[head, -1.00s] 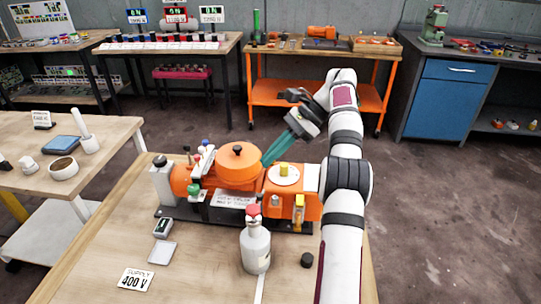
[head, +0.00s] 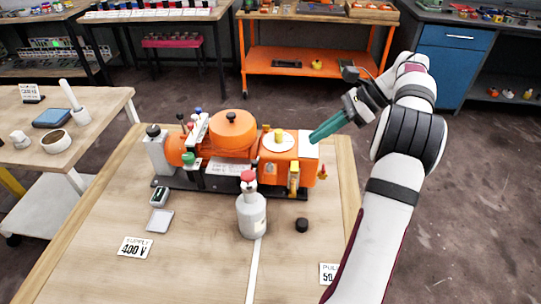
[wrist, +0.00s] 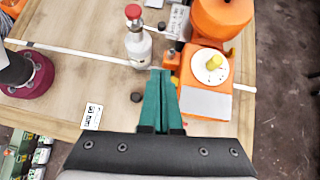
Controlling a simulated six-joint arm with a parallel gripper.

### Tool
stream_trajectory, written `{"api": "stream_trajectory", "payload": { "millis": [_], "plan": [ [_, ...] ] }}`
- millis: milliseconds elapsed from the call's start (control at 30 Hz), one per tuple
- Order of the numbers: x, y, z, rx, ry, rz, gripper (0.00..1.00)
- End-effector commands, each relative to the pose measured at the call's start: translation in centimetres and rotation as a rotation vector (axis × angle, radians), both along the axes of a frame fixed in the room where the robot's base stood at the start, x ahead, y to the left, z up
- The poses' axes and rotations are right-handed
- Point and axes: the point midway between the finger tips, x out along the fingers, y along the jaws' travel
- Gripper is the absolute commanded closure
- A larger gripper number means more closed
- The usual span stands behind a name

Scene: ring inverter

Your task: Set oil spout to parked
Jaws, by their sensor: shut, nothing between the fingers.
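The orange machine (head: 232,135) stands on a dark base on the wooden table. I cannot tell for sure which part is the oil spout. A small red-and-yellow fitting (head: 323,172) sticks out at its right end, and a yellow upright part (head: 293,178) is on its front. A white disc with a yellow knob (head: 279,135) is on top. My gripper (head: 313,139) has green fingers, shut and empty, by the machine's right end. In the wrist view my gripper (wrist: 160,72) points between the bottle and the machine's white-topped end, partly covering that area.
A bottle with a red cap (head: 252,212) stands in front of the machine, with a black cap (head: 302,225) beside it. A meter (head: 159,196) and a 400 V card (head: 135,248) lie at left. The table's front middle is mostly clear.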

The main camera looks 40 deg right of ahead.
Motion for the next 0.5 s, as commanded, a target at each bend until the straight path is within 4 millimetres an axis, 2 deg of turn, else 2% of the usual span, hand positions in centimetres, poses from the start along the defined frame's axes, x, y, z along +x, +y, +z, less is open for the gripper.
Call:
{"api": "stream_trajectory", "payload": {
  "millis": [167, 500],
  "plan": [
    [0.7, 1.0, -1.0, 0.002, 0.001, 0.004, 1.0],
    [3.9, 5.1, -6.3, 0.003, 0.001, 0.006, 1.0]
  ]
}}
